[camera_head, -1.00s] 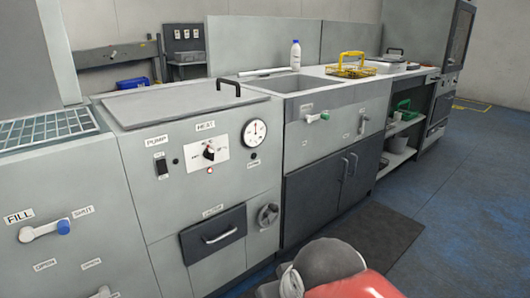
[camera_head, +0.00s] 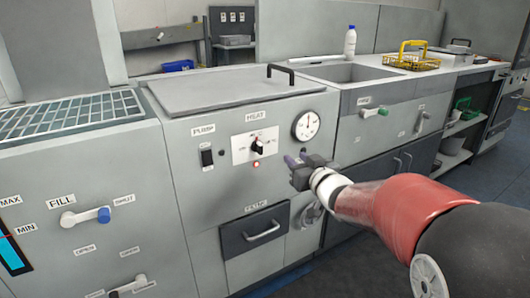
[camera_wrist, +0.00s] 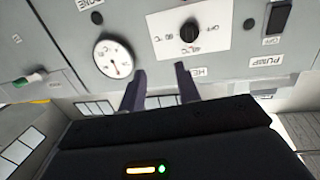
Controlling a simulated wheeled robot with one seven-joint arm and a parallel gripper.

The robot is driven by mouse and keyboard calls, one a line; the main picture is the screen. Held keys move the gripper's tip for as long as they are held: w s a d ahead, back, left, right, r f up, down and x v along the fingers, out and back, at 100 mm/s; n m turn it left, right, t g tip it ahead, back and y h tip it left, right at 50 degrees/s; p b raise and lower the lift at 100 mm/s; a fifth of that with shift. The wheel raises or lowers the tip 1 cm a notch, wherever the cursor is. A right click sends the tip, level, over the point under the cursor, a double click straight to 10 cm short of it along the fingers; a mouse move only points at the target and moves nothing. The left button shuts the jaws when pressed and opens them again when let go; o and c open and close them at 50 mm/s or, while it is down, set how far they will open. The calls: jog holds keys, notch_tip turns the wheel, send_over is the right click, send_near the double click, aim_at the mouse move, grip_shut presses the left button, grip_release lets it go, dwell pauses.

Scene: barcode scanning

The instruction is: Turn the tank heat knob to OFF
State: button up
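The heat knob (camera_head: 258,145) is a black dial on a white plate (camera_head: 242,153) under the HEAT label, on the grey tank front. A red light (camera_head: 256,165) glows below it. The wrist view also shows the knob (camera_wrist: 190,32), with the picture upside down. My gripper (camera_head: 291,162) is to the right of the knob, in front of the panel below the gauge. Its two dark fingers are apart with nothing between them, and it also shows in the wrist view (camera_wrist: 160,82). It is not touching the knob.
A round gauge (camera_head: 306,125) is just right of the knob, and a PUMP switch (camera_head: 207,157) is to its left. A drawer handle (camera_head: 262,232) sticks out below. A lid with a black handle (camera_head: 281,73) covers the tank top. A FILL lever (camera_head: 85,216) is at left.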

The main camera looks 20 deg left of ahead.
aim_at(262, 149)
jog(key=w+a, duration=0.1)
jog(key=a, duration=0.2)
jog(key=w+a+n+g+y+p, duration=0.1)
jog(key=a, duration=0.3)
jog(key=w+a+f+y, duration=0.1)
jog(key=w+a, duration=0.1)
jog(key=a, duration=0.2)
jog(key=shift+w+n+g, duration=0.1)
jog(key=shift+n+g, duration=0.2)
jog(key=shift+n, duration=0.1)
jog(key=shift+d, duration=0.1)
grip_shut()
